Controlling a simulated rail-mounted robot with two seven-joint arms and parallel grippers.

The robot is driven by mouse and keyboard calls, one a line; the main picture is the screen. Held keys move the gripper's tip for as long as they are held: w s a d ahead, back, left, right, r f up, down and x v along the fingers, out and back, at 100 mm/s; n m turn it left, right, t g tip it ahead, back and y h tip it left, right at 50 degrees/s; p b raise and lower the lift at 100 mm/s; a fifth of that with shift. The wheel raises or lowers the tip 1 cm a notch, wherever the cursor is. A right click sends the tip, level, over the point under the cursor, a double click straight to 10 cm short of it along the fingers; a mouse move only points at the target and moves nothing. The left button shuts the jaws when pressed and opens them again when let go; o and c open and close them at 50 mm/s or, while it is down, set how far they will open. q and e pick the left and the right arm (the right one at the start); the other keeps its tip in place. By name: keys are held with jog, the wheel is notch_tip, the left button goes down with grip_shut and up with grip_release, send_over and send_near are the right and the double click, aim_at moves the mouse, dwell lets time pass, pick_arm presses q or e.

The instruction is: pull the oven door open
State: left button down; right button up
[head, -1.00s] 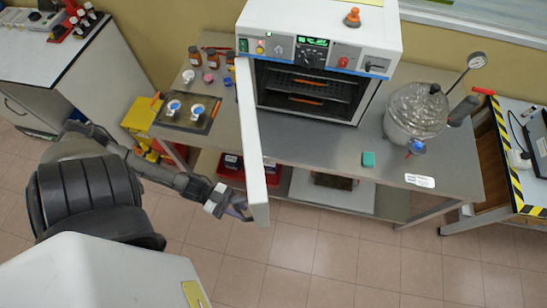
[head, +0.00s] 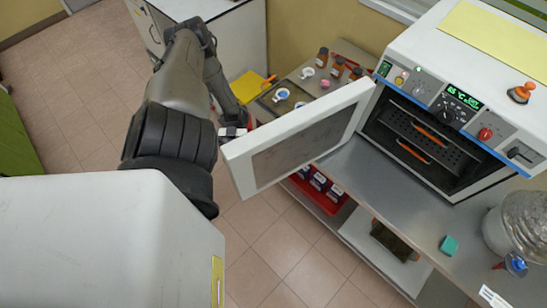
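The oven (head: 445,100) is a white box with a lit green display on the metal bench at the right. Its door (head: 300,137) stands wide open, swung out to the left, with its window facing me. The dark chamber with racks and orange-edged parts is exposed. My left gripper (head: 236,132) is at the door's free edge, at its upper left corner. Its fingers are mostly hidden behind the door, so I cannot tell whether they grip it. My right gripper is not in view.
Small cups (head: 281,95) and brown bottles (head: 337,67) stand on the bench behind the door. A glass vessel (head: 520,222) and a teal block (head: 449,245) are on the bench at the right. A red tray (head: 322,192) sits on the lower shelf.

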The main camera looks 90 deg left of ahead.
pick_arm(q)
jog(key=shift+s+a, duration=0.1)
jog(key=shift+a, duration=0.2)
jog(key=c, duration=1.1)
grip_release()
jog(key=shift+o, duration=0.2)
jog(key=w+a+b, duration=0.1)
jog(key=a+b, duration=0.4)
jog(key=a, duration=0.8)
jog(key=shift+w+a, duration=0.35)
jog(key=shift+w, duration=0.05)
